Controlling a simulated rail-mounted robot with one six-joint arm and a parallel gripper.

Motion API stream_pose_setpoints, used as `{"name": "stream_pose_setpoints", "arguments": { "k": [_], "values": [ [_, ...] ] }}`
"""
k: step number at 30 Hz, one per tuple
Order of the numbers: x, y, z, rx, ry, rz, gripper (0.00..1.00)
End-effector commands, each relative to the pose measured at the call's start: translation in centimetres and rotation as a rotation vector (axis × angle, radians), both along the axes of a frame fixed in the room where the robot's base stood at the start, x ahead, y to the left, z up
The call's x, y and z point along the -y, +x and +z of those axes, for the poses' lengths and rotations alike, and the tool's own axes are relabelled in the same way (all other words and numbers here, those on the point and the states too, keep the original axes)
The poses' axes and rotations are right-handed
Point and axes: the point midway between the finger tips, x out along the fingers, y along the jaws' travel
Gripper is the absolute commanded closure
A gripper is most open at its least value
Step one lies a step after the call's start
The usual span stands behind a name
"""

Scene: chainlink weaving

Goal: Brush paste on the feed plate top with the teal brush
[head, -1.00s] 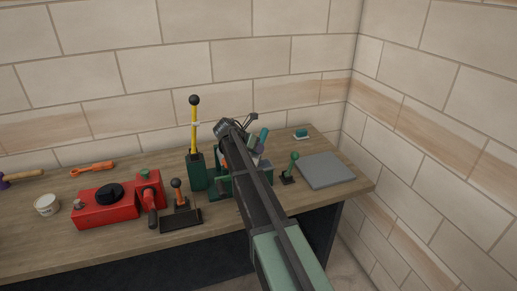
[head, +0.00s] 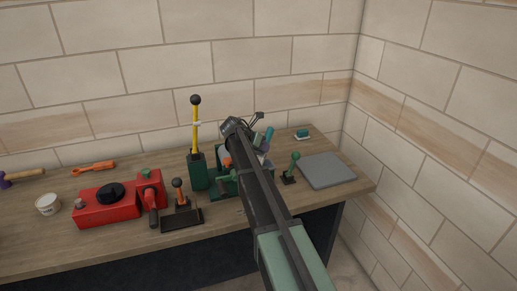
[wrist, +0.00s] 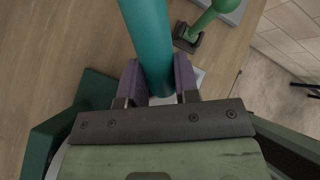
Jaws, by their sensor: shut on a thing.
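My gripper (wrist: 158,82) is shut on the teal brush (wrist: 149,32), with a purple finger on each side of its handle. In the head view the teal handle (head: 268,134) sticks up, tilted, beyond the end of my arm. The brush's bristles are not visible. The green machine (head: 196,176) with the yellow lever stands just left of my gripper, and my arm covers part of it. I cannot clearly pick out the feed plate; a small pale surface (wrist: 198,76) shows beside the right finger in the wrist view. I cannot tell whether the brush touches anything.
A green knobbed lever (head: 293,165) and a grey slab (head: 327,171) are to the right. A small teal and white block (head: 302,135) lies at the back. A red machine (head: 108,207), an orange-handled lever (head: 180,216) and a white cup (head: 47,204) are to the left.

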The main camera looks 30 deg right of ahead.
Motion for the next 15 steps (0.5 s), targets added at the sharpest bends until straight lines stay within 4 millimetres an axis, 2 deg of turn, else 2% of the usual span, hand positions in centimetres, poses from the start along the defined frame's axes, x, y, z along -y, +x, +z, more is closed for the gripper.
{"name": "stream_pose_setpoints", "arguments": {
  "k": [15],
  "values": [
    [2.1,0.1,0.0,0.0,0.0,-0.002,0.95]
  ]
}}
